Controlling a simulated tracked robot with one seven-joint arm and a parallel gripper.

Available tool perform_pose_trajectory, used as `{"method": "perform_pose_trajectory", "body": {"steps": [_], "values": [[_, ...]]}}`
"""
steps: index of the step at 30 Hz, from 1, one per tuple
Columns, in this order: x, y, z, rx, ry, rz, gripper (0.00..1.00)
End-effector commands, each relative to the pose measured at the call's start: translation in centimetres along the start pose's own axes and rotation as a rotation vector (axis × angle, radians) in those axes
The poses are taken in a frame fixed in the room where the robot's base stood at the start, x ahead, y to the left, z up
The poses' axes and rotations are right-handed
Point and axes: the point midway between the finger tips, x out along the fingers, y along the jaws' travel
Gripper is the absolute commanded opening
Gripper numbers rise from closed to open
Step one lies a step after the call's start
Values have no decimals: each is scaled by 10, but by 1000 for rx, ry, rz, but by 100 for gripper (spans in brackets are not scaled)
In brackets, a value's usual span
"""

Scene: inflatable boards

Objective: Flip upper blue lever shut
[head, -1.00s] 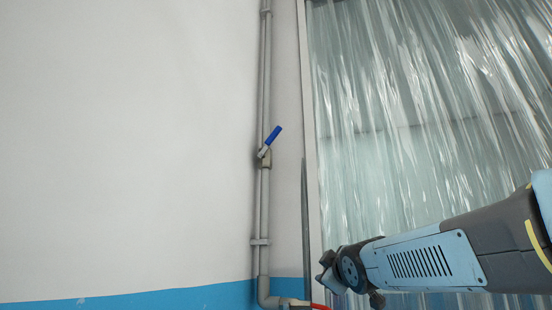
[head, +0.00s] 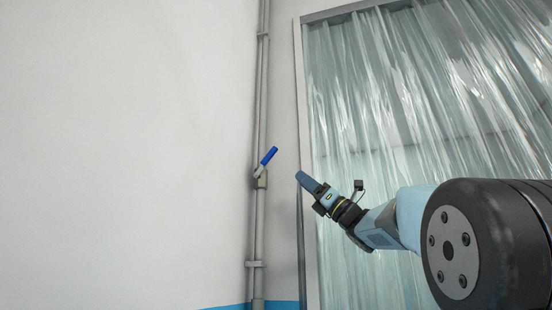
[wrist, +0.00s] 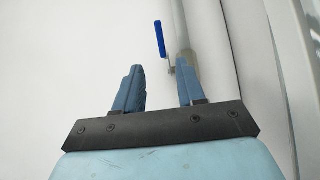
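The blue lever (head: 268,157) sits on a valve on the grey vertical pipe (head: 260,220), left of the middle in the head view. It slants up and to the right, away from the pipe line. In the wrist view the blue lever (wrist: 159,38) shows beyond the fingertips, above the gap between them. My gripper (head: 306,181) is to the right of the lever and slightly lower in the head view, apart from it. In the wrist view my gripper (wrist: 160,75) has its two blue fingers spread, with nothing between them.
A clear plastic strip curtain (head: 400,100) in a pale frame (head: 303,120) is on the right, behind my arm. The white wall (head: 120,150) to the left is bare. Brackets (head: 254,264) hold the pipe to the wall.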

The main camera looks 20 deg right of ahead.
Motion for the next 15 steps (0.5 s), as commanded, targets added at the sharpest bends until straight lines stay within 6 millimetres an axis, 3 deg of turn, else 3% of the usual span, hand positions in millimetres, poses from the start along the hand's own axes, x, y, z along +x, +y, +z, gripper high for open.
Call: {"method": "perform_pose_trajectory", "body": {"steps": [5, 15], "values": [[18, 1, -1, -2, 2, 7, 39], [77, 1, -1, -1, 1, 5, 39]]}}
